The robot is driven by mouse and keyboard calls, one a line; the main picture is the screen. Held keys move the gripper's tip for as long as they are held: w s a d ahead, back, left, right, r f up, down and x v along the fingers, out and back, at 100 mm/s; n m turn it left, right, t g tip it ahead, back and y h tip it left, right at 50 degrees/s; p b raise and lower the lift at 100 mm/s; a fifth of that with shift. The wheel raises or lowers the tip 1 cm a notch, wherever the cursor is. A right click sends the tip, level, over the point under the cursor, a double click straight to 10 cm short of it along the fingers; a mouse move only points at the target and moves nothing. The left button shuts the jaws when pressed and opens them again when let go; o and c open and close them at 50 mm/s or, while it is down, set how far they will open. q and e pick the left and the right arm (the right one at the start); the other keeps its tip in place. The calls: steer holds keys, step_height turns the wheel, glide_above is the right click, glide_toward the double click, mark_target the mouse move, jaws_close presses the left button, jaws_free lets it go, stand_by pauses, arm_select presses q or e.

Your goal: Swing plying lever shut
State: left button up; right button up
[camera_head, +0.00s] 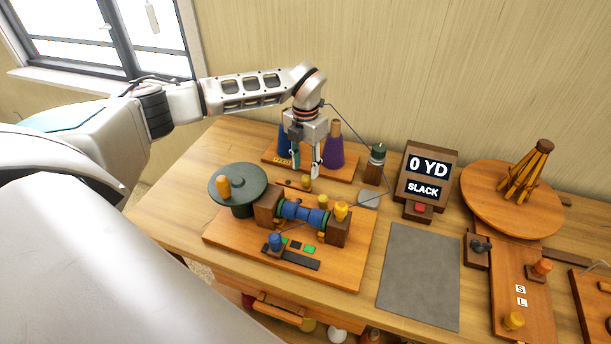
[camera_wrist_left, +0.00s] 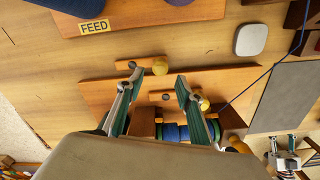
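Two small wooden levers with yellow knobs show in the left wrist view, an upper one (camera_wrist_left: 128,65) at the back edge of the plying board and a lower one (camera_wrist_left: 168,97) nearer the bobbin. I cannot tell which is the plying lever. In the head view one yellow knob (camera_head: 305,182) shows just below my left gripper (camera_head: 305,174). A grey metal shape (camera_wrist_left: 285,155) at lower right may be my right gripper.
A green disc (camera_head: 238,185) with an orange knob stands left of the bobbin. Blue and purple cones (camera_head: 334,150) stand behind the gripper. A dark thread runs past it to the right. The display (camera_head: 428,175) reads 0 YD, SLACK. The grey mat (camera_head: 420,275) is clear.

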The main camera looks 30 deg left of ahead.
mark_target(306, 177)
arm_select(q)
step_height(306, 177, down, 6)
steer(key=shift+r, duration=0.15)
jaws_close()
